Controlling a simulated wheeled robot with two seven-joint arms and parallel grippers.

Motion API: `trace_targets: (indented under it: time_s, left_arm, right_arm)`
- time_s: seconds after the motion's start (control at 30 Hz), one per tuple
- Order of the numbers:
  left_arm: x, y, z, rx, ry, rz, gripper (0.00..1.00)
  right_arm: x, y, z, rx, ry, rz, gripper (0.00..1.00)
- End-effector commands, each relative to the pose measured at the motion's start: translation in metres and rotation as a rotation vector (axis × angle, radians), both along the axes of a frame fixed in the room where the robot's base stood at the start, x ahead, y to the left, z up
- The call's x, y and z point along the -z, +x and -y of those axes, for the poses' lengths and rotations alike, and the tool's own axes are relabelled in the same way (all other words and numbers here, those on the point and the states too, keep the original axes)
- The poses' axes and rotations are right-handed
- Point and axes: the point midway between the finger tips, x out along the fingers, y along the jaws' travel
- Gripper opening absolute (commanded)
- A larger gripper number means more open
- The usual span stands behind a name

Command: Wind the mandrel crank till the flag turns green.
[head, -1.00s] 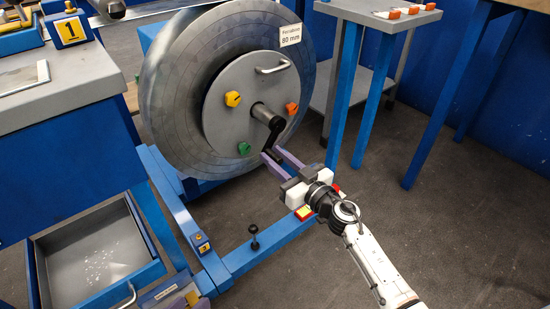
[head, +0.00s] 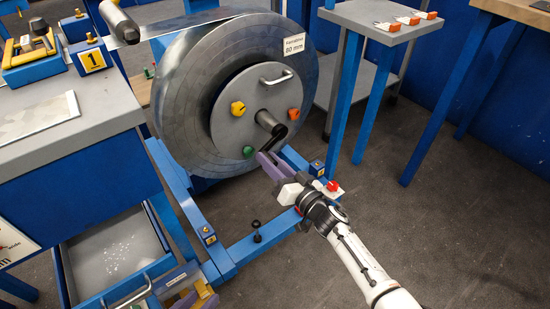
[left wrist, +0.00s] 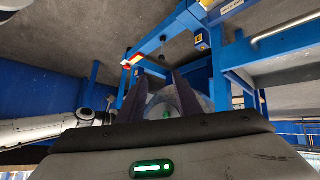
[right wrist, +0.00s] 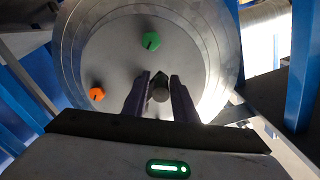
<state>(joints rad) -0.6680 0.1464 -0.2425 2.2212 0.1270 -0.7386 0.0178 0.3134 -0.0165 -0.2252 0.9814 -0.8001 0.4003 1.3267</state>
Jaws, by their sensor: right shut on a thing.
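The mandrel drum (head: 185,100) is a large grey disc with a smaller hub plate carrying yellow, orange and green knobs. Its black crank (head: 274,132) juts from the hub's shaft and slants down. My right gripper (head: 267,164) is at the crank's lower end, with its purple fingers shut on the crank handle (right wrist: 160,92), whose round end shows between them in the right wrist view. My left gripper (left wrist: 160,80) shows in the left wrist view, fingers apart and empty, with the drum beyond. A small red piece (head: 333,186) sits by my right wrist; I cannot tell if it is the flag.
A blue frame (head: 245,250) with a black knob (head: 257,236) stands low in front of the drum. A grey-topped bench (head: 110,95) is at left, with an open drawer (head: 150,262) below. A small table (head: 355,18) is at back right. The floor at right is clear.

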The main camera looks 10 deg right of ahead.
Motion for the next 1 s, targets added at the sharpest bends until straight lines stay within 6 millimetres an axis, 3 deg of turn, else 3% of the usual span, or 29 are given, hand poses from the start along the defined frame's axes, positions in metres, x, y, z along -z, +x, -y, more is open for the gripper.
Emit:
trace_targets:
  time_s: [0.03, 0.13, 0.17, 0.2, 0.67, 1.0]
  left_arm:
    - [0.0, 0.0, 0.0, 0.0, 0.0, 0.0, 0.31]
    - [0.0, 0.0, 0.0, 0.0, 0.0, 0.0, 0.31]
    - [0.0, 0.0, 0.0, 0.0, 0.0, 0.0, 0.31]
    - [0.0, 0.0, 0.0, 0.0, 0.0, 0.0, 0.31]
    - [-0.005, 0.001, 0.0, -0.002, -0.001, 0.005, 0.31]
    - [-0.023, -0.01, -0.015, -0.065, -0.004, 0.066, 0.31]
  right_arm:
    - [-0.009, 0.0, -0.007, -0.016, 0.002, 0.022, 0.0]
    - [-0.009, 0.0, -0.006, -0.016, 0.002, 0.024, 0.0]
    - [-0.009, 0.0, -0.006, -0.015, 0.001, 0.023, 0.29]
    - [-0.009, 0.0, -0.006, -0.014, 0.002, 0.024, 0.35]
    - [-0.006, -0.005, 0.001, -0.007, 0.001, 0.013, 0.36]
    - [-0.007, -0.06, 0.03, -0.009, -0.001, 0.011, 0.36]
